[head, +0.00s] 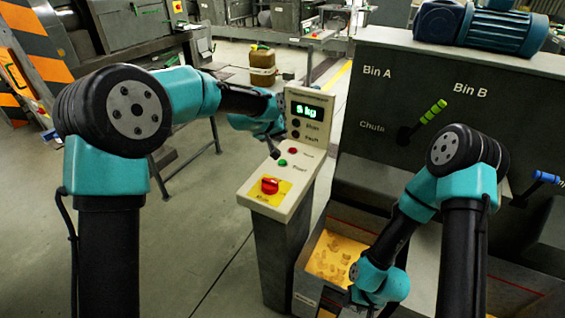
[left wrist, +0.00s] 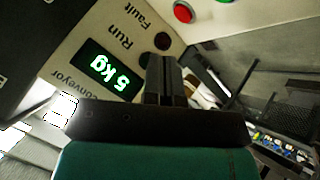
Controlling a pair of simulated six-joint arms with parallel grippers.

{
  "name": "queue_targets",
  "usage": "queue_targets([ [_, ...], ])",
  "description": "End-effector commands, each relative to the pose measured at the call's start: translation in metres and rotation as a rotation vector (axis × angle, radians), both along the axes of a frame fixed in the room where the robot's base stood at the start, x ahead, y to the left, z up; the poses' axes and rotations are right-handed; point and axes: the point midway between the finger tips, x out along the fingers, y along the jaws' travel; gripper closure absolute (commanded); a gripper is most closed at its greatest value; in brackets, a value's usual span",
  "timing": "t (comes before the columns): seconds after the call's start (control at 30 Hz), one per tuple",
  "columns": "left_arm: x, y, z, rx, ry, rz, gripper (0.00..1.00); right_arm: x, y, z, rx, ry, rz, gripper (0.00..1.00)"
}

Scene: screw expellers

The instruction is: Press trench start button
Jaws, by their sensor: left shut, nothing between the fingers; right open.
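A cream control panel (head: 300,183) stands on a grey post at the centre. It carries a green button (head: 282,163), a red button (head: 292,150) and a red knob (head: 269,185) on a yellow plate. Which label reads trench start is too small to tell. My left gripper (head: 275,153) is shut and empty, just left of the two buttons. In the left wrist view its shut fingers (left wrist: 166,68) point over the panel, with the red button (left wrist: 183,12) beyond and the green button at the top edge. My right gripper (head: 357,288) is open low at the bin; its fingertips are partly hidden.
A green display (head: 307,111) reads 5 kg above two dark indicator lamps. A bin (head: 333,256) of yellowish pieces sits below right. The grey machine (head: 370,90) has a green-handled lever (head: 426,122) and a blue-handled lever (head: 545,177). Open floor lies left of the panel.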

Motion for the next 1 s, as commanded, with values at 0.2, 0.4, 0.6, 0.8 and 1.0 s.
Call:
queue_targets([
  [0.2, 0.000, 0.000, -0.026, 0.000, 0.003, 0.001, 1.00, 0.000, 0.000, 0.000, 0.000, 0.000, 0.000, 0.57],
  [0.4, 0.000, 0.000, -0.049, 0.000, 0.003, 0.001, 1.00, 0.000, 0.000, 0.000, 0.000, 0.000, 0.000, 0.57],
  [0.6, 0.000, 0.000, -0.066, 0.000, 0.002, 0.001, 1.00, 0.000, 0.000, 0.000, 0.000, 0.000, 0.000, 0.57],
  [0.8, 0.000, 0.000, -0.072, 0.000, 0.001, 0.001, 1.00, 0.000, 0.000, 0.000, 0.000, 0.000, 0.000, 0.57],
  [1.0, 0.000, 0.000, -0.072, 0.000, 0.001, 0.001, 1.00, 0.000, 0.000, 0.000, 0.000, 0.000, 0.000, 0.57],
])
